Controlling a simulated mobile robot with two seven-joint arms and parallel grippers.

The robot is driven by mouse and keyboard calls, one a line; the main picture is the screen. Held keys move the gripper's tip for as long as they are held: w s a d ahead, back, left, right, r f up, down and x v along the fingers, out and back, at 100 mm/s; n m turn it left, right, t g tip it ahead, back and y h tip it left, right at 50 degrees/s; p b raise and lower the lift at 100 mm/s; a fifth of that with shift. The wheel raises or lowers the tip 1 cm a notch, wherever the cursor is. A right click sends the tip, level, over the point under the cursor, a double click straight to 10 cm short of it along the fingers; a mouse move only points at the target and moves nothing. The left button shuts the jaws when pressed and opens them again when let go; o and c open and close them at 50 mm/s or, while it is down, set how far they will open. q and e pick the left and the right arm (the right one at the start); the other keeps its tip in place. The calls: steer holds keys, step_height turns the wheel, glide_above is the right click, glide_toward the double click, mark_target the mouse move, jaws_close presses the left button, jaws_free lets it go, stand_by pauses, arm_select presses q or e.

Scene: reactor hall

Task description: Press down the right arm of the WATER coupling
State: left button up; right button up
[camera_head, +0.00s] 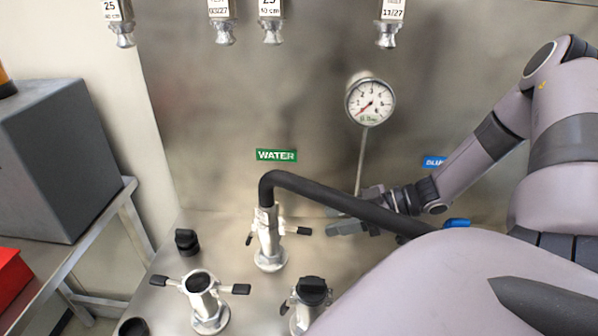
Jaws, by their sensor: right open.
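The WATER coupling (268,245) is a silver fitting standing on the metal bench, below the green WATER label (276,155). A black hose (310,190) leaves its top and bends to the right. The coupling's right arm (298,230), black-tipped, sticks out sideways, roughly level. Its left arm (250,239) points down and lies closer to the body. My right gripper (340,220) is open, just right of the right arm's tip and apart from it. The hose partly hides the gripper. My left gripper is not in view.
A coupling with spread arms (204,303) and a black-capped coupling (309,295) stand in front. A pressure gauge (370,101) and a blue label (434,162) are behind. A black cap (187,241) lies at left. The hose crosses in front of my right gripper.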

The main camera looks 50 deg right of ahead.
mark_target(297, 229)
steer(key=b+x, duration=0.1)
steer(key=x, duration=0.3)
steer(key=shift+w+a+f, duration=0.15)
steer(key=shift+w+f, duration=0.05)
steer(key=shift+f, duration=0.05)
steer(key=shift+w+a+f, duration=0.2)
steer(key=shift+w, duration=0.1)
steer(key=shift+w+a+f+b, duration=0.1)
steer(key=shift+w+a+b, duration=0.4)
steer(key=shift+w+b, duration=0.1)
